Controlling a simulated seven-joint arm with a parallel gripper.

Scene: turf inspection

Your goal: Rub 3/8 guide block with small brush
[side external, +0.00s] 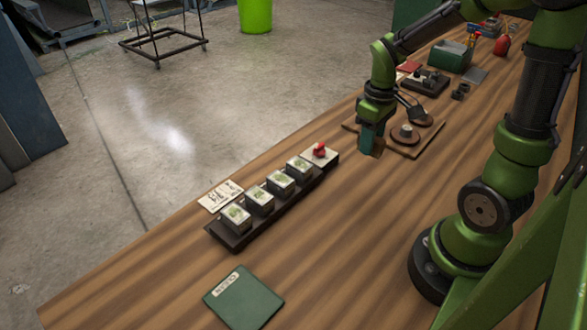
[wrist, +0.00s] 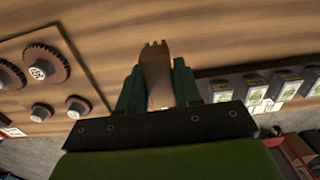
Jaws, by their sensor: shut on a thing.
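My gripper (side external: 370,141) is above the table, near the board with round pieces. It is shut on a light brown wooden piece with a notched end, seemingly the small brush (wrist: 156,68), which sticks out between the dark green fingers (wrist: 157,90). A bit of it shows under the fingers in the side view (side external: 377,152). A dark rack (side external: 233,243) holds several dark blocks with pale green-marked tops, such as the nearest one (side external: 236,218). I cannot read any size marks, so I cannot tell which is the 3/8 guide block. The brush is apart from the blocks.
A wooden board (side external: 430,137) with round dark pieces (side external: 405,135) lies beside my gripper. A red item (side external: 320,150) sits at the rack's far end. Bare table lies between rack and arm base.

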